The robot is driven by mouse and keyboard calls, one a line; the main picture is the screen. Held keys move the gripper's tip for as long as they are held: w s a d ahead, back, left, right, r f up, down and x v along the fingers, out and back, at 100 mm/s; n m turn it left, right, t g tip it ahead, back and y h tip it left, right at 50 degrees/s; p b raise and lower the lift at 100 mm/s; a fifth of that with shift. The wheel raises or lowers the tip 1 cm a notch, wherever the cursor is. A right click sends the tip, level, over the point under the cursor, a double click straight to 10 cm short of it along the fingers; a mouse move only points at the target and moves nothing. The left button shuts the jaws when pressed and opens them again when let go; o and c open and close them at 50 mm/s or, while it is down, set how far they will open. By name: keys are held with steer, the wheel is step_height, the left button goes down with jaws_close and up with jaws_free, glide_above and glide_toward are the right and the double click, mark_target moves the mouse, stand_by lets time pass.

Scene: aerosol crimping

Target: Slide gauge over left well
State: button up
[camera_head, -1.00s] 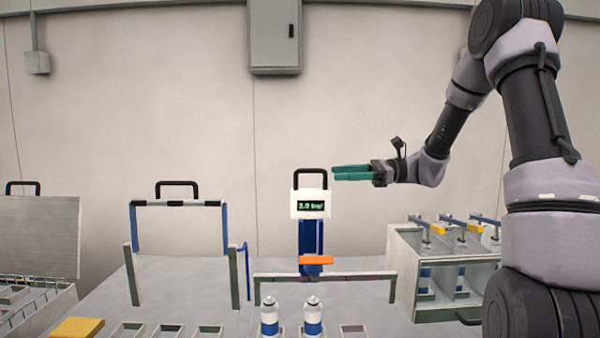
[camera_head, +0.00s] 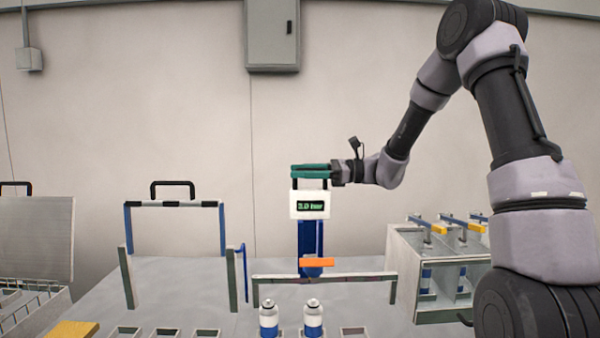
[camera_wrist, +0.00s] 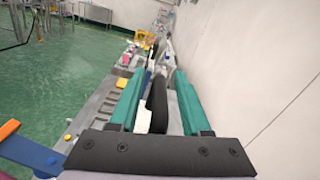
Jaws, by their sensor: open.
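The gauge (camera_head: 309,205) is a white box with a lit green display, apparently reading 3.0 bar, on a blue upright behind a grey rail. My gripper (camera_head: 293,170) is level with the black handle on top of the gauge and hides most of it. In the wrist view, the black handle (camera_wrist: 158,105) lies between the open teal fingers, with gaps visible at the sides. Two white-and-blue cans stand in front of the rail, the left can (camera_head: 268,320) and the right can (camera_head: 313,320). Which well counts as the left well is unclear; the cans cover theirs.
A grey rail (camera_head: 325,279) on posts crosses in front of the gauge, with an orange bar (camera_head: 316,262) just above it. A black-handled frame (camera_head: 173,204) stands left. A compartment rack (camera_head: 440,275) stands right. Several empty slots (camera_head: 166,332) line the front. The wall is behind.

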steer(key=shift+a, duration=0.25)
jaws_close()
steer(key=shift+r, duration=0.1)
stand_by(1.2)
